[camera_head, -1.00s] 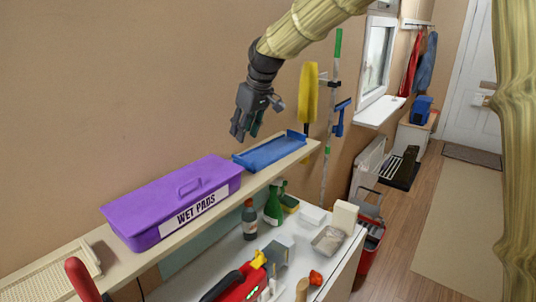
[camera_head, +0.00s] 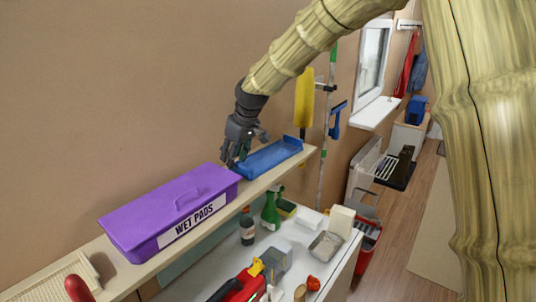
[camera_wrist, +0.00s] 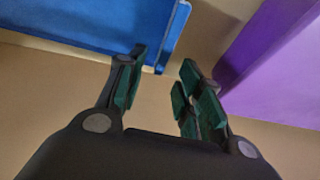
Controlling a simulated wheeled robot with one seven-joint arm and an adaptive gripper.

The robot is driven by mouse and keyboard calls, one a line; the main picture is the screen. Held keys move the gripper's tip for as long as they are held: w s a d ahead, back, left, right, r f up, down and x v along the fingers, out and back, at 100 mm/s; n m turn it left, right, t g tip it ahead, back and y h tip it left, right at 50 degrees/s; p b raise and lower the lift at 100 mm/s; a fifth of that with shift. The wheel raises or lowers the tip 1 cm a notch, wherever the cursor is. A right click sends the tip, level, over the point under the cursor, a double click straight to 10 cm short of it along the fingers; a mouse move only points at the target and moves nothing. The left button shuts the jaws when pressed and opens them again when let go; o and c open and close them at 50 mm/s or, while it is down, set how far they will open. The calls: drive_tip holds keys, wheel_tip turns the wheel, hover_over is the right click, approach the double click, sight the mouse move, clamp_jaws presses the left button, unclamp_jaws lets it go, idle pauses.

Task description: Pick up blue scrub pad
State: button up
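A flat blue tray-like piece with raised edges (camera_head: 270,158) lies on the wall shelf; I see no separate blue scrub pad and cannot tell whether this is it. My gripper (camera_head: 232,160) points down at its left end, by the gap before the purple box. In the wrist view the gripper (camera_wrist: 163,75) is open, its green-padded fingers apart with nothing between them. The blue piece (camera_wrist: 90,22) fills the upper left there, its end edge near the left finger. I cannot tell if they touch.
A purple box marked WET PADS (camera_head: 170,212) stands on the shelf (camera_head: 85,272) to the left. It shows at the right of the wrist view (camera_wrist: 265,60). Below, a white counter (camera_head: 305,255) holds bottles and a sponge. A yellow duster (camera_head: 304,98) hangs behind.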

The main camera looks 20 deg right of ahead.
drive_tip(key=shift+x, duration=0.95)
drive_tip(key=shift+w+f, duration=0.1)
drive_tip(key=shift+f, duration=0.15)
clamp_jaws()
